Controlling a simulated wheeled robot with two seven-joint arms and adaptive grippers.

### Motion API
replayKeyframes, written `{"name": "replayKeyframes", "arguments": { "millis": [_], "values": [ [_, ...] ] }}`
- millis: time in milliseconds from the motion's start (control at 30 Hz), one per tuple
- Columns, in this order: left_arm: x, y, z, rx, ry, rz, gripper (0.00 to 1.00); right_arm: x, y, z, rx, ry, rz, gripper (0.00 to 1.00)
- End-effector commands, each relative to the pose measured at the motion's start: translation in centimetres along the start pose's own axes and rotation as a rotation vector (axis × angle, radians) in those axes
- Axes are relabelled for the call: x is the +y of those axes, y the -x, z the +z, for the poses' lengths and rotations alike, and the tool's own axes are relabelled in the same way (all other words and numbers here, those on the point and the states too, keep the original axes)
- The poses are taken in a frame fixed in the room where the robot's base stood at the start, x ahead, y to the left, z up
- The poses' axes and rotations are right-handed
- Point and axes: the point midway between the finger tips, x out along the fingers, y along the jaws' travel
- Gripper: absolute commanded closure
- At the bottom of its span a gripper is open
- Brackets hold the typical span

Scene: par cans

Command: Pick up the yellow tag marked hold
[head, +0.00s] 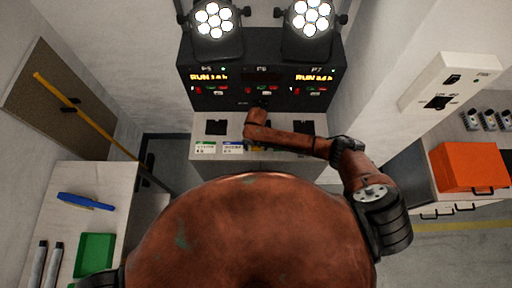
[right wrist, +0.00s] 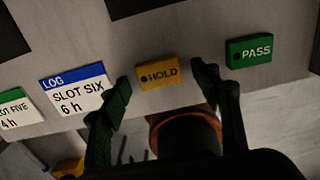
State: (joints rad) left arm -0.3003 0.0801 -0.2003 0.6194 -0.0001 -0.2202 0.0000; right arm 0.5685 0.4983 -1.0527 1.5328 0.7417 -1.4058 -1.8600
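The yellow tag marked HOLD (right wrist: 163,74) lies at the front edge of the grey ledge in the right wrist view. My right gripper (right wrist: 161,76) is open, with one dark finger to the left of the tag and the other to its right. Gaps show between both fingers and the tag, so it is not gripped. In the head view my right arm reaches over the ledge and mostly hides this spot. My left gripper is not in view.
A green PASS tag (right wrist: 249,51) sits just right of the right finger. A blue-and-white SLOT SIX label (right wrist: 77,92) is left of the fingers. Behind the ledge stands a black control panel (head: 215,92) with lit lamps above. An orange box (head: 468,166) is at the right.

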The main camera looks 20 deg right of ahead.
Motion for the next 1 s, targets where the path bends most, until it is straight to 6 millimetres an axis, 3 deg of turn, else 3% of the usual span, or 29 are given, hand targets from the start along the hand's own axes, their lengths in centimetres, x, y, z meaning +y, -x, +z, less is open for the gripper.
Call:
{"name": "replayKeyframes", "arguments": {
  "millis": [500, 833, 1000],
  "values": [
    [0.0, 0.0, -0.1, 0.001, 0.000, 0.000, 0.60, 0.0, 0.0, 0.0, 0.000, -0.001, 0.000, 0.79],
    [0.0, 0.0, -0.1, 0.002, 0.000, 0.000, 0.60, 0.0, 0.3, 0.1, -0.001, -0.001, 0.000, 0.80],
    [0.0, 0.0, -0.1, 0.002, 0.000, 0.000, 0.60, 0.1, 1.9, 0.1, -0.002, -0.001, 0.002, 0.80]
  ]
}}
